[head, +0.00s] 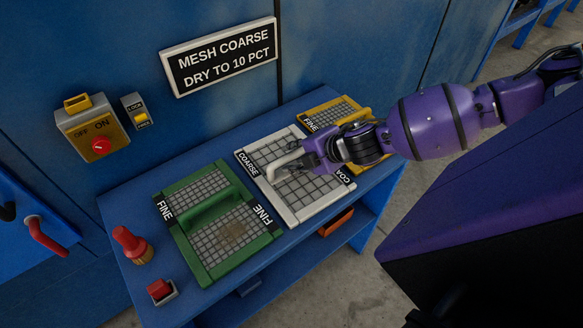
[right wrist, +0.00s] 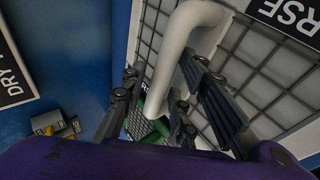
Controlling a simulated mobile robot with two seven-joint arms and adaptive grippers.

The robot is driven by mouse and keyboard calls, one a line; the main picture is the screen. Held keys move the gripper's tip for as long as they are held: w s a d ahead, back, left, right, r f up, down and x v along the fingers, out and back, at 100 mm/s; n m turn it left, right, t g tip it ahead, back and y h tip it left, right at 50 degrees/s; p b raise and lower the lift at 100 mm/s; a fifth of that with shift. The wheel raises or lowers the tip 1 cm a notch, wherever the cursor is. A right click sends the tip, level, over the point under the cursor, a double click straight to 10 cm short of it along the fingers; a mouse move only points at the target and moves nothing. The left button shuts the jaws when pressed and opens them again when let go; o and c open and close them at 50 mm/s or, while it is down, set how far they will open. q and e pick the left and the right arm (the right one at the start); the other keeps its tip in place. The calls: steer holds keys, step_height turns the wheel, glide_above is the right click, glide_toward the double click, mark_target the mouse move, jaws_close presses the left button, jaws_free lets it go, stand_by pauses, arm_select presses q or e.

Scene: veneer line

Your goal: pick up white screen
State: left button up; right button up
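The white screen (head: 291,211) is a white-framed mesh panel with COARSE labels, lying on the blue bench between a green and a yellow screen. Its white raised handle (head: 284,167) runs across the mesh. My right gripper (head: 301,158) is over the handle, covering part of it and of the mesh. In the right wrist view, the gripper (right wrist: 160,105) is open. The white handle (right wrist: 182,45) reaches between its fingers, with a visible gap on the left side; whether the right fingers touch it I cannot tell. My left gripper is not in view.
A green screen (head: 180,182) marked FINE lies to the left and a yellow screen (head: 318,112) to the right, both close by. A red knob (head: 128,240) and red button (head: 159,290) stand at the bench's left end. The blue wall panel rises behind.

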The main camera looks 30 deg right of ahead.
steer(key=shift+w+a+f, duration=0.15)
steer(key=shift+w+f, duration=0.25)
jaws_close()
